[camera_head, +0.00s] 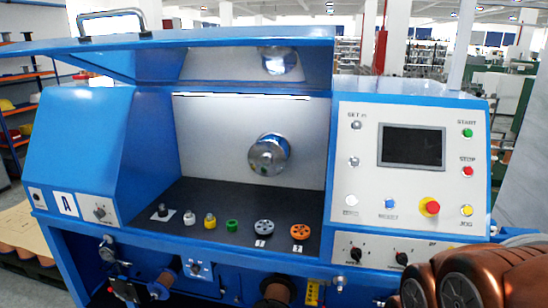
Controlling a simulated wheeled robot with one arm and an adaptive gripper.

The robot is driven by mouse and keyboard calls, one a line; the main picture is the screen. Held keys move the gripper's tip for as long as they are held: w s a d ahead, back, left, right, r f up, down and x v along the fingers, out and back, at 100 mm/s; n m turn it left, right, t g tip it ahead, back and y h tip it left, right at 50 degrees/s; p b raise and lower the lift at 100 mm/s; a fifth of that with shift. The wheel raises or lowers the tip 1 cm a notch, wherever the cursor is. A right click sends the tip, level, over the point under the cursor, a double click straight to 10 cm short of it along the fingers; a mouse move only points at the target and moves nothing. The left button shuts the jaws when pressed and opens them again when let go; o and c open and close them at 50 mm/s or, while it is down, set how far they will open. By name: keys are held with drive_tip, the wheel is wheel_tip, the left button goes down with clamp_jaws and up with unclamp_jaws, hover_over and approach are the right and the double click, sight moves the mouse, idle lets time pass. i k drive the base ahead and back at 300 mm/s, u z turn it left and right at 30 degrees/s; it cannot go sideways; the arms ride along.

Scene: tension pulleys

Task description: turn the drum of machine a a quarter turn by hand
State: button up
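Machine a is a blue cabinet (90,150) with a white label "A" (65,205) on its lower left front. Its hinged lid (215,48) is raised, so the bay is open. The drum (267,156), a shiny metal cylinder with a round end disc, sticks out of the pale back wall of the bay. Nothing touches it. Copper-coloured links of my arm show at the bottom right, in front of the machine's lower right corner. My gripper is not in view.
Small parts stand in a row on the bay's dark floor (195,195), including a green pulley (232,226), a grey wheel (264,227) and an orange wheel (300,232). A control panel (410,165) with screen, buttons and a red stop knob (429,207) is on the right. Space before the drum is free.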

sight(268, 156)
drive_tip(key=u, duration=0.25)
drive_tip(key=i, duration=0.75)
drive_tip(key=u, duration=1.1)
drive_tip(key=i, duration=0.5)
drive_tip(key=u, duration=0.5)
